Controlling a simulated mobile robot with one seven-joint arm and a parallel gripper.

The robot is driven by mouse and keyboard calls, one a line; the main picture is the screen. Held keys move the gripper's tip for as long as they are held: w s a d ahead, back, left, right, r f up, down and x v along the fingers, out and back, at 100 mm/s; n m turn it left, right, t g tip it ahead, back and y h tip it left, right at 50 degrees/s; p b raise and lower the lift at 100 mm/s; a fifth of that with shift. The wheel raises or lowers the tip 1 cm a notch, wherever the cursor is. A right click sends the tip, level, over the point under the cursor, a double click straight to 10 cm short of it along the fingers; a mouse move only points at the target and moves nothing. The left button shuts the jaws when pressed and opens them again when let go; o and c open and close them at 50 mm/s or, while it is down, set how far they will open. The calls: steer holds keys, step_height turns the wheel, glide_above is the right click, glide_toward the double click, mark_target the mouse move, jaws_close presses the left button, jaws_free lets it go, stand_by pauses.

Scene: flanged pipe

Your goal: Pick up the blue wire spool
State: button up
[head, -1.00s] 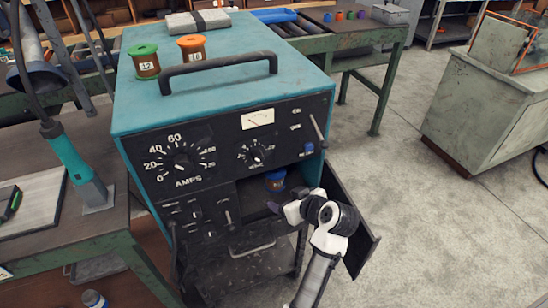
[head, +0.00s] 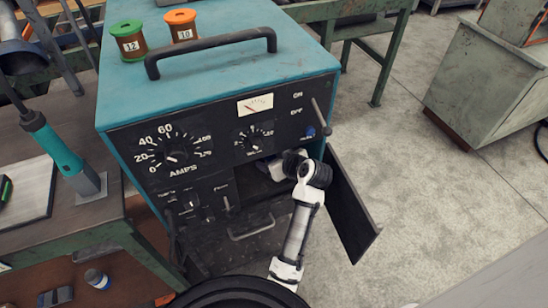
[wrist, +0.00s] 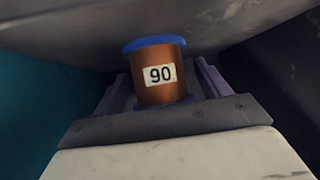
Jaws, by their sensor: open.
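The blue wire spool (wrist: 158,72) stands upright inside the machine's open compartment. It has a blue rim, copper-brown wire and a white label reading 90. In the wrist view my gripper (wrist: 166,82) is open, with one finger on each side of the spool. Whether the fingers touch it I cannot tell. In the head view my arm reaches into the compartment, and the spool and my fingertips are hidden.
The teal welding machine (head: 222,92) has an open dark door (head: 350,205) close to the right of my arm. A workbench (head: 75,215) stands left.

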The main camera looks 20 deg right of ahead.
steer(key=shift+w+f, duration=0.1)
steer(key=shift+w, duration=0.05)
steer(key=c, duration=1.6)
steer(key=shift+w+r, duration=0.1)
steer(key=shift+r, duration=0.2)
